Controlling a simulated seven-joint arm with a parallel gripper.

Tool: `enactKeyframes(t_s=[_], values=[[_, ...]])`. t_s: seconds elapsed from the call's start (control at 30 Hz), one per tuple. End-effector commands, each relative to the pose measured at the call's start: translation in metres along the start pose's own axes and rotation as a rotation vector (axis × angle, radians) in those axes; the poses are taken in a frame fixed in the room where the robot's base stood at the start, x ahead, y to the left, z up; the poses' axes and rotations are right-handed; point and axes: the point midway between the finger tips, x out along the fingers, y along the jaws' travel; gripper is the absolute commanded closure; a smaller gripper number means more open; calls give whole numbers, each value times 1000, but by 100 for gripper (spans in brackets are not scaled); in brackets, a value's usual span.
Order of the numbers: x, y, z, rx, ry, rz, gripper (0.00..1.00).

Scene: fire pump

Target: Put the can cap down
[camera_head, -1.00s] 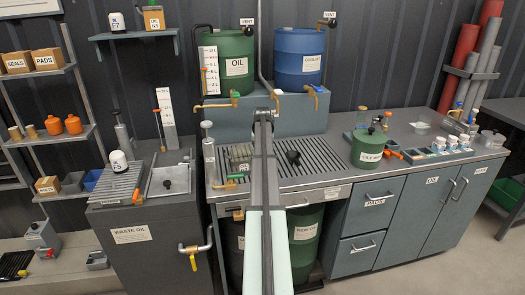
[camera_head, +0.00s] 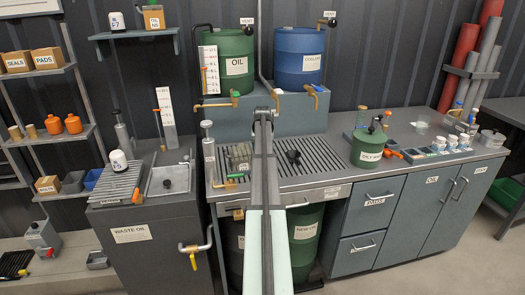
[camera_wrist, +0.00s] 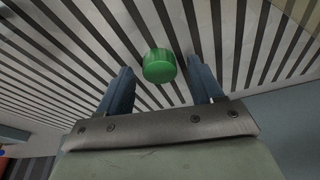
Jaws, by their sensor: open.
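A green round cap (camera_wrist: 159,66), which looks like the can cap, shows in the wrist view over the slatted grate (camera_wrist: 60,60). My gripper (camera_wrist: 160,72) is open, with one blue-grey finger on each side of the cap. Gaps show between the cap and both fingers, so it is not gripped. I cannot tell exactly how far the fingertips are above the slats. In the head view my own arm hides the cap and the gripper; the grate (camera_head: 325,172) shows on both sides of it.
A small black piece (camera_head: 293,156) lies on the grate right of my arm. A green can (camera_head: 367,150) stands at the grate's right end. The green oil drum (camera_head: 230,62) and blue coolant drum (camera_head: 299,55) stand behind.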

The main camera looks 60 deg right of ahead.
Motion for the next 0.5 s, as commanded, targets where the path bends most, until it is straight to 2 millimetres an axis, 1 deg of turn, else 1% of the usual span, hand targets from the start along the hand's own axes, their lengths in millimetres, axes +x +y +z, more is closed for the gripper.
enactKeyframes(t_s=[0.17,0.5], values=[[-23,0,0,0,2,0,34],[-85,0,0,0,2,0,34]])
